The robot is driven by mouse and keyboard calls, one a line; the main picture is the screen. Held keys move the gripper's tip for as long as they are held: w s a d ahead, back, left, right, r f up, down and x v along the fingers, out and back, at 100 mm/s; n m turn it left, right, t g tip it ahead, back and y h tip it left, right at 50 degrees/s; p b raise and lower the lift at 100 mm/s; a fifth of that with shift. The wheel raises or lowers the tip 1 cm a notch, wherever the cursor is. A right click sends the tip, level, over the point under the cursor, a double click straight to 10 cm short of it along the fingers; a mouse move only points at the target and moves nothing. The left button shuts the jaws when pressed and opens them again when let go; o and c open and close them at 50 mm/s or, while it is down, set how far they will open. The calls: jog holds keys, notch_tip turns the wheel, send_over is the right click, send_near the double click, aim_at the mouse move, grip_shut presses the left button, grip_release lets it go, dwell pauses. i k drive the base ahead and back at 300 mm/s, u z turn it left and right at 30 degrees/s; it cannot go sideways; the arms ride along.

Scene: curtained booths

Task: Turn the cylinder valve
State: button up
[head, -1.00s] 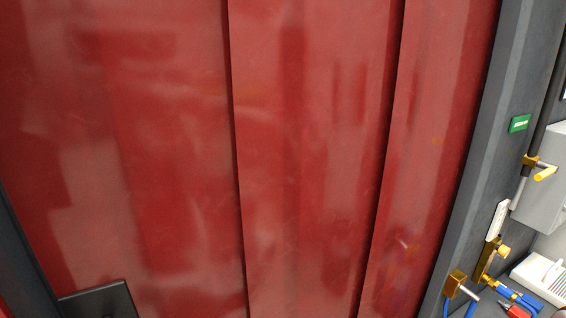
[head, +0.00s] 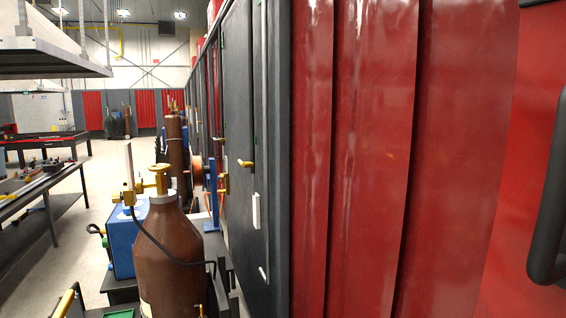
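A brown gas cylinder (head: 172,258) stands upright left of centre in the head view. Its yellow valve (head: 160,179) sits on top, with a brass regulator (head: 128,195) to its left and a dark hose running down its front. The cylinder's lower end is cut off by the frame. My gripper is not in view, so its distance from the valve does not show.
Red curtain strips (head: 372,150) fill the right side. A dark handle (head: 549,195) stands at the far right edge. A blue box (head: 122,240) is beside the cylinder. Another brown cylinder (head: 176,140) stands behind. Tables (head: 50,185) line the left, with open floor (head: 98,200) between.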

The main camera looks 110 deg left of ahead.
aim_at(160, 169)
jog(key=u, duration=1.65)
jog(key=k, duration=0.15)
jog(key=u, duration=2.5)
jog(key=i, duration=1.7)
jog(key=u, duration=0.05)
